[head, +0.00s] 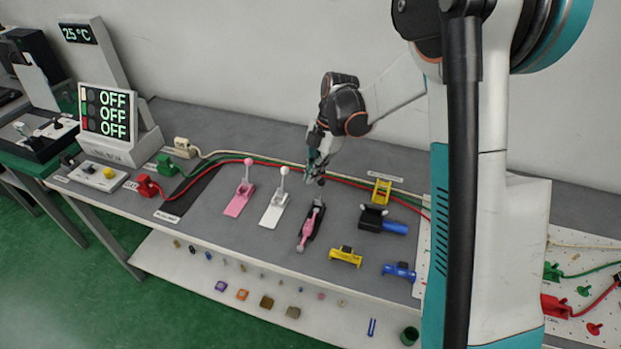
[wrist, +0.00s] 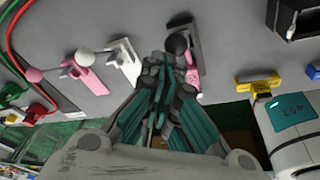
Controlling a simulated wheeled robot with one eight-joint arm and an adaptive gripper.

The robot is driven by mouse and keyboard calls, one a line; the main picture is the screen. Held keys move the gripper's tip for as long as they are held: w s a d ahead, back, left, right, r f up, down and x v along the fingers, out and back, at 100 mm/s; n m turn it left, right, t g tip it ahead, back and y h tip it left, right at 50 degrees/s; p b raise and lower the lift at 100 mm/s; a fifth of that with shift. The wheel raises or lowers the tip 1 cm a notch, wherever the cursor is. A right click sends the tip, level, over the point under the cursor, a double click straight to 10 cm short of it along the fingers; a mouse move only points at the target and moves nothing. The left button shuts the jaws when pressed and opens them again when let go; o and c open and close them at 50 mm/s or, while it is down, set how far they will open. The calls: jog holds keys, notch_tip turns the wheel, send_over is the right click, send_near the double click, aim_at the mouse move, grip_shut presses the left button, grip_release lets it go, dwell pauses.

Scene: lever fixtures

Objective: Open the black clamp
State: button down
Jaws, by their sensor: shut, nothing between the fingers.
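A clamp with a narrow black base (head: 313,222) and pink parts sits on the grey table, right of the white lever. In the wrist view a round black knob (wrist: 178,44) stands in front of its pink part (wrist: 192,72); how the knob joins the clamp is hard to tell. My gripper (head: 315,176) is shut and empty, pointing down above the clamp's far end. In the wrist view my closed fingertips (wrist: 160,66) are close to the knob, just left of and below it. Whether they touch it I cannot tell.
A pink lever (head: 238,202) and a white lever (head: 273,212) stand upright to the left. A black fixture with a blue handle (head: 394,227), a yellow fixture (head: 345,257) and a blue one (head: 400,271) lie right. Red and green cables (head: 290,168) run behind.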

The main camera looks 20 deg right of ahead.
jog(key=shift+s, duration=0.25)
jog(key=shift+a+r+p, duration=0.1)
jog(key=shift+r+p, duration=0.4)
jog(key=shift+r, duration=0.3)
jog(key=w+d+r+p, duration=0.3)
jog(key=w+d+p, duration=0.1)
jog(key=w, duration=0.3)
jog(key=shift+w+d+r, duration=0.25)
jog(key=shift+d, duration=0.15)
